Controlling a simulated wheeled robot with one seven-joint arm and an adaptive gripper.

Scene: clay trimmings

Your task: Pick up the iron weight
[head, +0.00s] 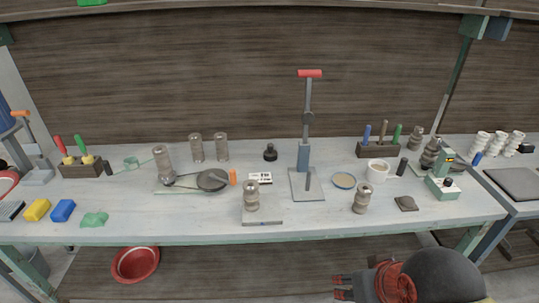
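A small black weight with a knob on top (270,153), which looks like the iron weight, stands upright on the bench towards the back, left of the press with the red handle. Nothing touches it. My gripper (339,287) is low in the picture, in front of the bench's front edge and well below and right of the weight.
The lever press (304,158) stands right of the weight. A red bowl (135,264) is below the bench.

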